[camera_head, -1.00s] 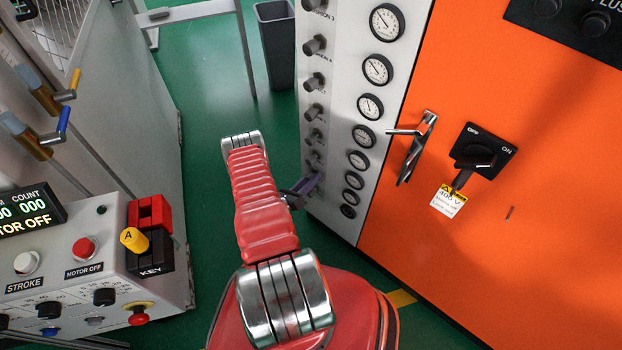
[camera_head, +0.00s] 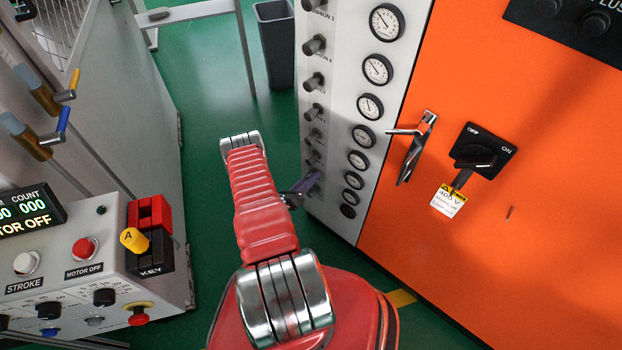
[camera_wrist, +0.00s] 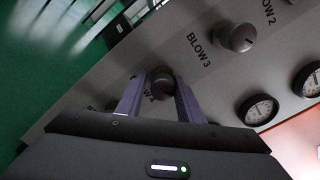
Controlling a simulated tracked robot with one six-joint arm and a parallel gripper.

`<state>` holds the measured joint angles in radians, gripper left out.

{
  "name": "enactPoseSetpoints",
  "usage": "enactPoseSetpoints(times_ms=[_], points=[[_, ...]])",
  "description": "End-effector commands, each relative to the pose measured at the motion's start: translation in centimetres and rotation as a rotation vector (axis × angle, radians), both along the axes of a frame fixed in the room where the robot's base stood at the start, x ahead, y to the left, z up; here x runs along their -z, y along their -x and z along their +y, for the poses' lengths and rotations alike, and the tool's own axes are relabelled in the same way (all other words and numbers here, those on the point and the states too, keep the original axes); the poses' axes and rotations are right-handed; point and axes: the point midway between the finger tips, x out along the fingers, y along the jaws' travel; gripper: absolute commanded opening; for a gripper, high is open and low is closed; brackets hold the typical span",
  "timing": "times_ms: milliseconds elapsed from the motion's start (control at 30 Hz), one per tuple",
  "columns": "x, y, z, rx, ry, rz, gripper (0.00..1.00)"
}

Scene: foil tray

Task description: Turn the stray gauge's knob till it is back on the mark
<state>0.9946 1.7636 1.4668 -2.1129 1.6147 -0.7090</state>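My gripper (camera_wrist: 160,82) has two purple fingers, one on each side of a dark round knob (camera_wrist: 162,86) on the grey panel. The fingers look closed on its sides, with almost no gap showing. The label beside this knob is partly hidden and seems to end in 4. In the head view my gripper (camera_head: 304,187) is at the low end of the knob column, side-on and small. The lowest gauge (camera_head: 348,211) is near it on the panel; its needle is too small to read. The gauge for the held knob is not clear in the wrist view.
The BLOW 3 knob (camera_wrist: 236,38) and a gauge (camera_wrist: 258,110) are close to my right finger. More gauges (camera_head: 370,107) run up the panel. An orange cabinet (camera_head: 520,230) with a handle (camera_head: 412,145) stands right; a control console (camera_head: 90,235) stands left.

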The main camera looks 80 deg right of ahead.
Motion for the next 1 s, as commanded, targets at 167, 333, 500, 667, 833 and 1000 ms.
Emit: enactPoseSetpoints(times_ms=[167, 333, 500, 667, 833, 1000], points=[[0.0, 0.2, 0.0, 0.004, 0.001, 0.001, 0.44], [0.0, 0.3, 0.0, 0.006, 0.001, 0.002, 0.44], [0.0, 0.1, 0.4, 0.006, 0.001, 0.002, 0.44], [0.0, -0.6, 1.6, 0.004, 0.0, 0.001, 0.44], [0.0, -1.6, 3.5, 0.004, -0.001, 0.002, 0.44], [0.0, -2.6, 5.6, 0.004, 0.0, 0.002, 0.44]])
